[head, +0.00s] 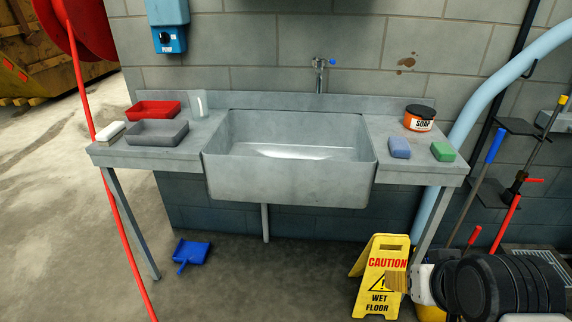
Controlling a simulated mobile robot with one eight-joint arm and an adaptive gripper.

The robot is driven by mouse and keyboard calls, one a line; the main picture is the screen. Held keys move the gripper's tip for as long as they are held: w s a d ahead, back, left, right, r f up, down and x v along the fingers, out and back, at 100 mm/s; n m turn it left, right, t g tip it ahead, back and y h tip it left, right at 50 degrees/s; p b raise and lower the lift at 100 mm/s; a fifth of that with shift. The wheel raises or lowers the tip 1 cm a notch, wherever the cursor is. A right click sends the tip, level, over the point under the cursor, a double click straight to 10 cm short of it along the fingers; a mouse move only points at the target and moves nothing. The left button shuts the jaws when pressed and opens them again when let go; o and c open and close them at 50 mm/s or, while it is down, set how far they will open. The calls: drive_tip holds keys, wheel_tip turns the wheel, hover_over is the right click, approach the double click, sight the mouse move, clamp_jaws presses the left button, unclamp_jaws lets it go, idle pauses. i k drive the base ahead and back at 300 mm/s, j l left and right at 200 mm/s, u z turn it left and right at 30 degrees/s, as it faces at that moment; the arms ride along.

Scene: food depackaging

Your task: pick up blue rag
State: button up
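A small blue block-like piece (399,147), which looks like a folded rag or sponge, lies flat on the right side of the metal sink counter (385,176). A similar green piece (443,151) lies to its right, a little apart. My arm shows as a dark ribbed shape at the lower right. What looks like my gripper (396,281), a tan tip beside a pale part, overlaps the caution sign. It is well below and apart from the blue piece. I cannot tell whether its fingers are open or shut.
A soap tub (419,118) stands behind the blue piece. The basin (290,170) is to its left. Red (153,109) and grey (157,133) trays sit at the far left. A yellow caution sign (377,297) and a blue dustpan (191,251) are on the floor. Long-handled tools stand at right.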

sight(399, 145)
drive_tip(key=i+l+u, duration=0.25)
drive_tip(key=i+l, duration=0.25)
drive_tip(key=i, duration=0.25)
drive_tip(key=i+l+u, duration=0.3)
drive_tip(key=i+l, duration=0.3)
drive_tip(key=i, duration=0.1)
